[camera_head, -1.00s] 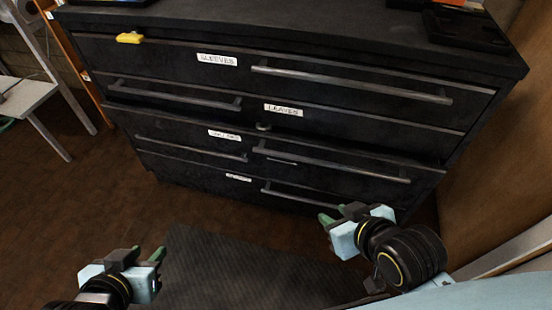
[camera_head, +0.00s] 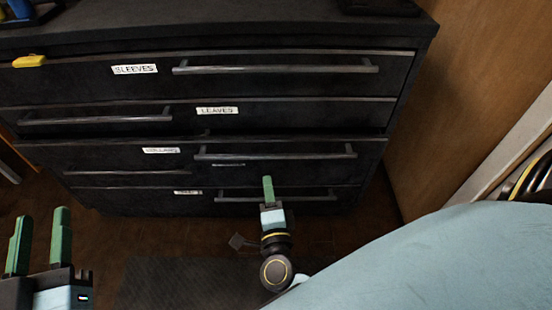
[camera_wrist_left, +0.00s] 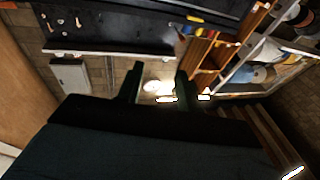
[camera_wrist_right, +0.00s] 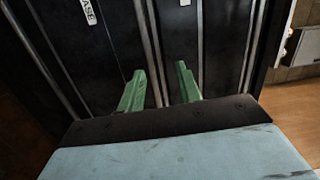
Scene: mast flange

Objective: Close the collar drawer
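The collar drawer (camera_head: 290,168) is the third one down in a dark cabinet, with a white label (camera_head: 161,150) reading roughly "COLLARS" and a long bar handle (camera_head: 275,154). Its front appears to stand slightly proud of the drawers above. My right gripper (camera_head: 268,180) is in front of the lower right drawers, fingertips just below that handle in the picture. In the right wrist view its green fingers (camera_wrist_right: 160,85) are apart with nothing visibly gripped; contact with the drawer cannot be told. My left gripper (camera_head: 40,228) is open and empty at lower left, away from the cabinet.
The sleeves drawer (camera_head: 90,72) and leaves drawer (camera_head: 300,112) are above, and another drawer (camera_head: 345,200) is below. A yellow object (camera_head: 30,61) sits at the upper left drawer edge. A wooden panel (camera_head: 460,100) stands right of the cabinet. A dark mat (camera_head: 160,280) lies on the floor.

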